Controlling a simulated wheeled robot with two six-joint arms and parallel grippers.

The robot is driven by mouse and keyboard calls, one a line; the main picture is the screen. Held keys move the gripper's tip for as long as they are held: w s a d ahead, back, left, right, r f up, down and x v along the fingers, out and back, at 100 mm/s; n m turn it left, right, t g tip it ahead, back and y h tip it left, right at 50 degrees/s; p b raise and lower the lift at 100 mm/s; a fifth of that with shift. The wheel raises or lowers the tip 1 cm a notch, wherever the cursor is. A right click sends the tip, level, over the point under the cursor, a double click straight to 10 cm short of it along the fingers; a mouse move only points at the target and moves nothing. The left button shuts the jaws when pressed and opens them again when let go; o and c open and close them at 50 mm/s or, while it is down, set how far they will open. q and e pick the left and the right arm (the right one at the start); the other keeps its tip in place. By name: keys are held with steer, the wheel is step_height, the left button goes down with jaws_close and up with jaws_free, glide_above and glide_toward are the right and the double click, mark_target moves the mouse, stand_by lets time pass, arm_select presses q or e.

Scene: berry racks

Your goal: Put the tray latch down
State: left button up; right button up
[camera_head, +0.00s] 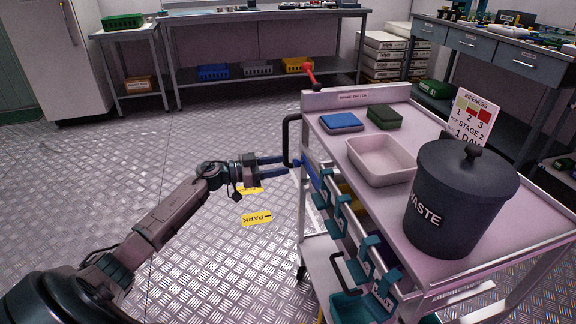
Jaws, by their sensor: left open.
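My left gripper (284,165), with blue fingers, is open and empty. Teal clip-like parts run along the cart's left side, one at the front (383,287), one in the middle (366,246) and one further back (343,204). A red lever (310,73) stands up at the cart's far end. I cannot tell which of these is the tray latch. My right gripper is out of view.
A yellow floor mark (257,218) lies below my arm. The floor on the left is clear.

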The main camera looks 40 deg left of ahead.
mark_target(294, 163)
arm_select(q)
steer(key=x, duration=0.3)
steer(key=shift+w+d, duration=0.15)
steer(key=shift+w, duration=0.05)
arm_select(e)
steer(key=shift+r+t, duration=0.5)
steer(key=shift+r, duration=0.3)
arm_select(q)
jaws_close()
